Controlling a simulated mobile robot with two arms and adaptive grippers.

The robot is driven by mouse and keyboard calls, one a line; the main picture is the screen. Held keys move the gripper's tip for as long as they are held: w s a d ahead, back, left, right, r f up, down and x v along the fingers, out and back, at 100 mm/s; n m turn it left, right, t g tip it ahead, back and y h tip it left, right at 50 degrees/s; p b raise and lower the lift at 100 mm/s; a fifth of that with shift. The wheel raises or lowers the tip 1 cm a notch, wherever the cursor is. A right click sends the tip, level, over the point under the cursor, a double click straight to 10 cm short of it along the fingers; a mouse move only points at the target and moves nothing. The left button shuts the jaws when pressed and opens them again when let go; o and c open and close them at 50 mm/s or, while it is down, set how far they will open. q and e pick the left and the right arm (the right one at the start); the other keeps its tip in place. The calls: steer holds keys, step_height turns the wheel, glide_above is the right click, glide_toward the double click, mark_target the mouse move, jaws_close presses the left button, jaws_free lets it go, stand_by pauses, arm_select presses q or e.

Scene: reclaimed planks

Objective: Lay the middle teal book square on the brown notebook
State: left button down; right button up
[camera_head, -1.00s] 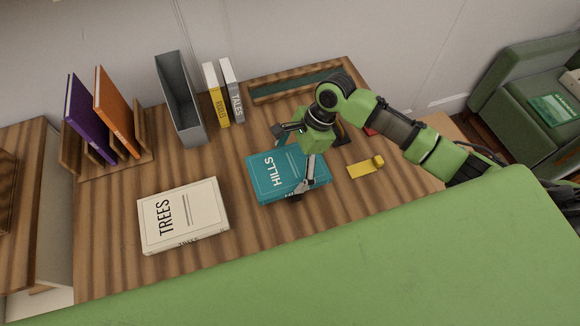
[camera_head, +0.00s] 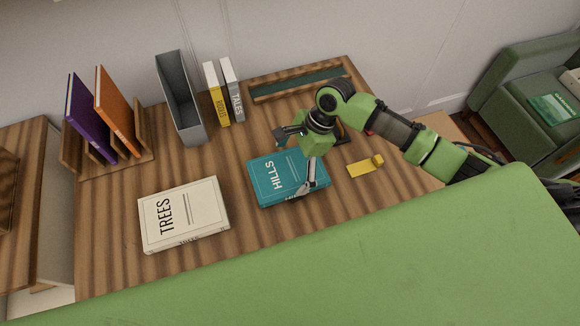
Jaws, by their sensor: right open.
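The teal book (camera_head: 268,184), lettered HILLS, lies face up near the middle of the wooden desk. My right gripper (camera_head: 300,163) is over its right part, open, with one finger by the far edge and the other by the near edge. I cannot tell whether the fingers touch it. I cannot make out a brown notebook; whether one lies under the teal book is not clear. My left gripper is not in view.
A cream TREES book (camera_head: 185,215) lies to the left. A grey file holder (camera_head: 182,100), a yellow-and-white book (camera_head: 217,95) and a TALES book (camera_head: 234,92) stand behind. A yellow object (camera_head: 366,167) lies to the right. A green surface (camera_head: 330,270) fills the front.

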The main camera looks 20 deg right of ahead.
steer(key=v, duration=1.1)
steer(key=shift+s, duration=0.1)
